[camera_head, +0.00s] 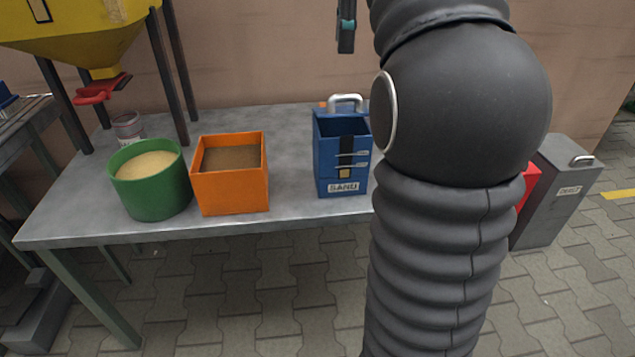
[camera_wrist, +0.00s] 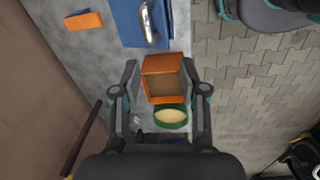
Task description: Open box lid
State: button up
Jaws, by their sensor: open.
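The blue box (camera_head: 327,160) with a "SAND" label stands upright on the grey table. A silver handle (camera_head: 346,102) arches above its back edge. The top in front of the handle looks dark and recessed; I cannot tell the lid's exact position.
An orange open box (camera_head: 231,192) and a green tub (camera_head: 150,190) stand left of the blue box. A small orange block (camera_wrist: 84,21) lies on the table (camera_head: 290,150) near the wall. A grey bin (camera_head: 560,195) and a partly hidden red one (camera_head: 527,188) stand right.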

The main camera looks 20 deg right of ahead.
jog(key=s+a+f+m+t+b, duration=0.1)
jog(key=s+a+f+m, duration=0.4)
jog(key=f, duration=0.5)
jog(key=s+a+f+m+t+b, duration=0.1)
jog(key=s+a+f+m+t, duration=0.1)
jog(key=s+a+f+m, duration=0.3)
jog(key=s+a+f, duration=0.1)
jog(key=s+f, duration=0.3)
jog(key=f, duration=0.1)
jog(key=shift+f+t+b, duration=0.15)
jog(key=shift+t+b, duration=0.2)
jog(key=shift+t, duration=0.05)
jog(key=shift+s, duration=0.1)
